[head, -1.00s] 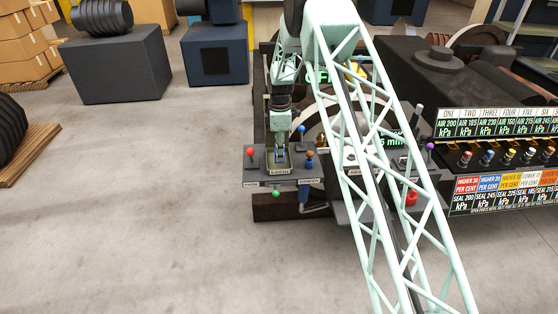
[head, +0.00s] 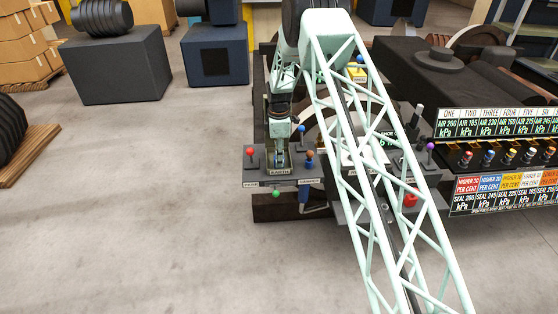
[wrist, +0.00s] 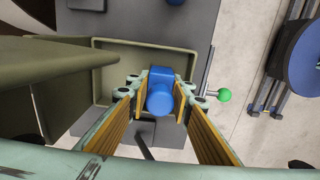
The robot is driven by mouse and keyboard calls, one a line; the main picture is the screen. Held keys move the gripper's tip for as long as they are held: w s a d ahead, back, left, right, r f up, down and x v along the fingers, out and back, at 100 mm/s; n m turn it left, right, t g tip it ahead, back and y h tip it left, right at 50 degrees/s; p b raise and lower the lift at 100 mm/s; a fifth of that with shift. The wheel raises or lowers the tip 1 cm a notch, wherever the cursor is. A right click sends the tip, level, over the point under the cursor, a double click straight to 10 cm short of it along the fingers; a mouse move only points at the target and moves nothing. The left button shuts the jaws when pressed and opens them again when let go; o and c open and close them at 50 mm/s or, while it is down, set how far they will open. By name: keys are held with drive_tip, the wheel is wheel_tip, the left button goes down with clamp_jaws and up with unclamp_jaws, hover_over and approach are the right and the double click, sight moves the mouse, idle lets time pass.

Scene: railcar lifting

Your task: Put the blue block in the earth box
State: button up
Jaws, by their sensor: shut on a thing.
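The blue block (wrist: 158,76), with a rounded blue part at its near end, sits between the fingers of my gripper (wrist: 162,90) in the wrist view. My gripper is shut on it. The olive earth box (wrist: 120,43), a shallow open tray, lies beneath the block in the wrist view. In the head view my gripper (head: 279,155) points down at the labelled earth box (head: 278,171) and hides the block. I cannot tell whether the block touches the box floor.
The green knob (wrist: 224,95) is right of my gripper in the wrist view. A label panel (head: 500,160) stands at the right. Open floor lies left.

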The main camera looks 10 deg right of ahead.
drive_tip(key=shift+f, duration=0.1)
drive_tip(key=o, duration=0.9)
drive_tip(key=shift+r+p, duration=0.85)
drive_tip(key=shift+r, duration=5.3)
